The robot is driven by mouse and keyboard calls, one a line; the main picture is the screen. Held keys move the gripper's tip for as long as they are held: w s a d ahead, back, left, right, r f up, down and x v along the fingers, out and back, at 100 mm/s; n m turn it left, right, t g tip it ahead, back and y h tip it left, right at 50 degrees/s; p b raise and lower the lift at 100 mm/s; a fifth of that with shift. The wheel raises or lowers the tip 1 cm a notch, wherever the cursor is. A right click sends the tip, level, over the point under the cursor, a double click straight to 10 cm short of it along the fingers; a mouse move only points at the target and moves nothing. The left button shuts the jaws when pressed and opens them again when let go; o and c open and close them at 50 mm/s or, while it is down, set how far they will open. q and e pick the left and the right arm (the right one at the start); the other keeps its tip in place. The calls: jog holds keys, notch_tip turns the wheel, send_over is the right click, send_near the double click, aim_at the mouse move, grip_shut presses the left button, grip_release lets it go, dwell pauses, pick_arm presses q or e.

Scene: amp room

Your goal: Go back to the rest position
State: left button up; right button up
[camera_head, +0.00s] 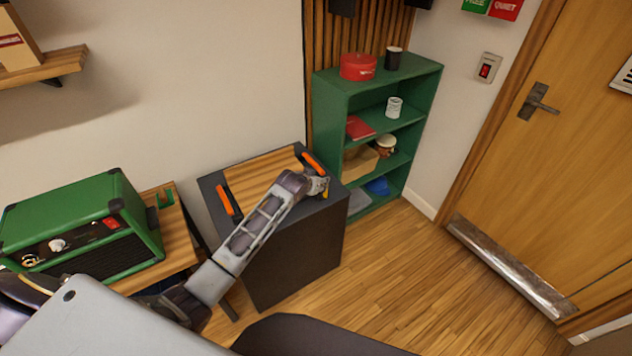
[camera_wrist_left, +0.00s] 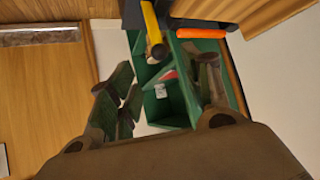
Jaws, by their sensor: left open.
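My left arm reaches in from the lower left in the head view. Its gripper (camera_head: 322,187) is over the right front edge of a dark cabinet (camera_head: 298,250) with a wooden panel on top. In the left wrist view the two fingers of the left gripper (camera_wrist_left: 160,78) stand wide apart with nothing between them. A small yellow piece (camera_wrist_left: 151,22) with a dark round end shows near the fingers; I cannot tell what it belongs to. My right gripper is not in view.
Orange handles (camera_head: 229,201) lie on the cabinet top. A green shelf (camera_head: 333,84) holding a red tin (camera_head: 358,66) and cups stands behind it. A green amplifier (camera_head: 75,225) sits at the left. The wooden floor (camera_head: 430,285) before the door (camera_head: 560,150) is clear.

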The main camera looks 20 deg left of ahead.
pick_arm(q)
jog(key=shift+s+r, duration=0.1)
dwell(0.6)
jog(key=s+a+f+g, duration=0.1)
jog(key=s+f+g, duration=0.1)
jog(key=s+f, duration=0.75)
jog(key=s+a+f+g, duration=0.1)
jog(key=s+f, duration=0.4)
jog(key=f, duration=0.9)
jog(key=s+a+f+g, duration=0.1)
jog(key=s+f+g, duration=0.1)
jog(key=s+f, duration=0.8)
jog(key=s+f+g, duration=0.1)
jog(key=s+f, duration=0.5)
jog(key=s, duration=0.6)
jog(key=s+f+m+g, duration=0.1)
jog(key=s+f, duration=0.6)
jog(key=s, duration=0.6)
jog(key=s+d+f+g, duration=0.1)
jog(key=s+f+g, duration=0.1)
jog(key=s+f, duration=0.5)
jog(key=s, duration=0.6)
jog(key=shift+y, duration=0.4)
